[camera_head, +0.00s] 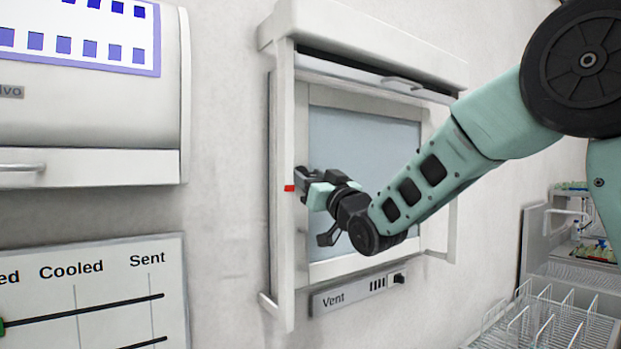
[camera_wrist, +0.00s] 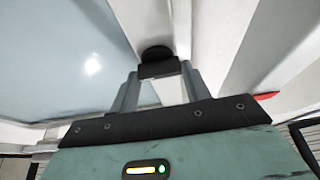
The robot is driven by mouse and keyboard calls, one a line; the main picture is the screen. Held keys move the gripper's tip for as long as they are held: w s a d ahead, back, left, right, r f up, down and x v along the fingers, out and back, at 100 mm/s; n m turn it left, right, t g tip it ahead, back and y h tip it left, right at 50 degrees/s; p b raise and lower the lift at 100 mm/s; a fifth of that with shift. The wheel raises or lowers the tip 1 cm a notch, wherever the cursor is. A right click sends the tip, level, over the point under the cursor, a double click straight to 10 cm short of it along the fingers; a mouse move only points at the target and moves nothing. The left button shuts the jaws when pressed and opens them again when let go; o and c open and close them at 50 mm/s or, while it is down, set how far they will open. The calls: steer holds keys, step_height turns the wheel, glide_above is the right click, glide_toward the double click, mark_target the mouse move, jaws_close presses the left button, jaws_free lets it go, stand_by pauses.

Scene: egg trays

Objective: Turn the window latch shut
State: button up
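The window (camera_head: 365,150) has a pale frame and a grey-blue pane, on the wall in the middle of the head view. My gripper (camera_head: 302,180) is at the left side of its frame, and my arm covers part of the pane. The wrist view shows the black window latch with a rounded end (camera_wrist: 155,53) against the pale frame. My gripper's two grey fingers (camera_wrist: 160,76) stand apart on either side of its dark block, which fills the gap between the fingertips. In the head view the latch is hidden by my gripper.
A red mark (camera_head: 289,188) is on the frame beside my gripper. A Vent panel (camera_head: 345,297) is below the window. A white cabinet (camera_head: 90,130) and a chart board (camera_head: 90,290) are to the left. A wire rack (camera_head: 545,320) is at the lower right.

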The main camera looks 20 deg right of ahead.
steer(key=shift+f+n+b, duration=0.1)
steer(key=shift+n+b, duration=0.2)
steer(key=shift+b, duration=0.15)
steer(key=n+g+y+b, duration=0.1)
steer(key=n+b, duration=0.2)
steer(key=n+g+y+b, duration=0.1)
steer(key=n+y+b, duration=0.1)
steer(key=n+b, duration=0.2)
steer(key=shift+d+f+y, duration=0.1)
steer(key=shift+d+y, duration=0.05)
steer(key=shift+y, duration=0.15)
steer(key=n+g+y+b, duration=0.1)
steer(key=n, duration=0.3)
steer(key=n+g, duration=0.1)
steer(key=n, duration=0.1)
steer(key=n+g, duration=0.1)
steer(key=n, duration=0.1)
steer(key=n+g, duration=0.1)
steer(key=n, duration=0.1)
steer(key=shift+r+y, duration=0.4)
steer(key=shift+n+g+h+p, duration=0.3)
steer(key=shift+n+g+p, duration=0.5)
steer(key=shift+n, duration=1.6)
